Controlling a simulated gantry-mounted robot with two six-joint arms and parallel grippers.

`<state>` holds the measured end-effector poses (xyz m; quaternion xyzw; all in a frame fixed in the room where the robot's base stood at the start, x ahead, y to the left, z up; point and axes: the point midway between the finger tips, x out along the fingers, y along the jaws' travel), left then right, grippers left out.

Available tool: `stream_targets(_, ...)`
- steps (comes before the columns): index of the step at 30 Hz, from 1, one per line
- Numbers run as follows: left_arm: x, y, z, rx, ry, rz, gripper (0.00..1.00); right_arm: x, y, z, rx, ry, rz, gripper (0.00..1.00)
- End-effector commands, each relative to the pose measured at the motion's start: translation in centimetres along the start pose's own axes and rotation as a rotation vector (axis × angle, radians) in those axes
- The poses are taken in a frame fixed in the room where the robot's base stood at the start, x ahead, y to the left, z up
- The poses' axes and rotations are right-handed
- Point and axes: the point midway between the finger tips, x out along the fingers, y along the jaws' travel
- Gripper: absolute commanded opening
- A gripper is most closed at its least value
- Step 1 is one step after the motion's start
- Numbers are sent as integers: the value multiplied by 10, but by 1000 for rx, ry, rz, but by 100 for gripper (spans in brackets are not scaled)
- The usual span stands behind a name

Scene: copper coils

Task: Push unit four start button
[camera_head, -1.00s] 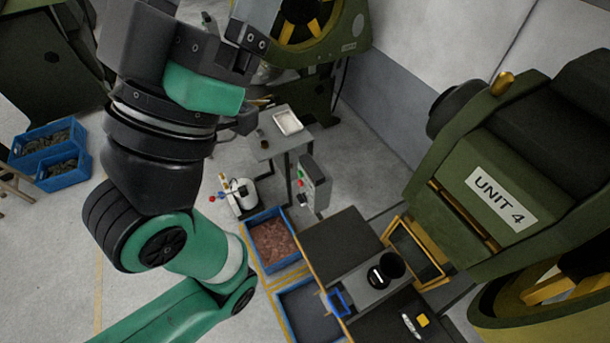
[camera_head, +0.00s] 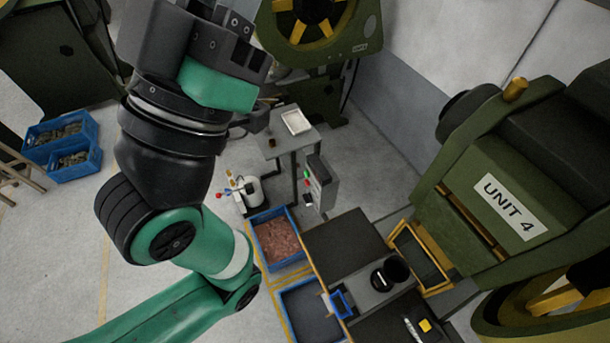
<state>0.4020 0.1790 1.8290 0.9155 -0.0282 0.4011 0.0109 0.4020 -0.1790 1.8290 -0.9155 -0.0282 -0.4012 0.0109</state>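The Unit 4 machine (camera_head: 470,215) is a large dark green press on the right, with a white "UNIT 4" label (camera_head: 510,207). A grey control box (camera_head: 322,186) stands near the middle, with a small green button (camera_head: 307,174) and a red one below it on its left face. I cannot tell for sure which unit this box serves. My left arm rises from the bottom left. Its dark gripper body (camera_head: 215,42) is at the top, left of the box and apart from it; I cannot make out its fingertips. My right gripper is not in view.
A blue bin of copper-coloured pieces (camera_head: 258,263) and a dark-bottomed blue bin (camera_head: 284,308) lie below the box. A small table with a white tray (camera_head: 296,122) stands behind it. Blue crates (camera_head: 75,166) are at far left. Open floor lies left of my arm.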

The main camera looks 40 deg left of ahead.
Motion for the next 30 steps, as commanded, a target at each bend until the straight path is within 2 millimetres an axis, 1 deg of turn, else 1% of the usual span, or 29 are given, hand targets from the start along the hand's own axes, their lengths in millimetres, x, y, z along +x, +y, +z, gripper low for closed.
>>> stream_targets(1, 0, 0, 0, 0, 0, 0, 10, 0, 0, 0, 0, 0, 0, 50)
stream_targets(3, 0, 0, 0, 0, 0, 0, 0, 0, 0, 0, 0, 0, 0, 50)
stream_targets(30, 0, 0, 0, 0, 0, 0, 0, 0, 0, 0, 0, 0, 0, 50)
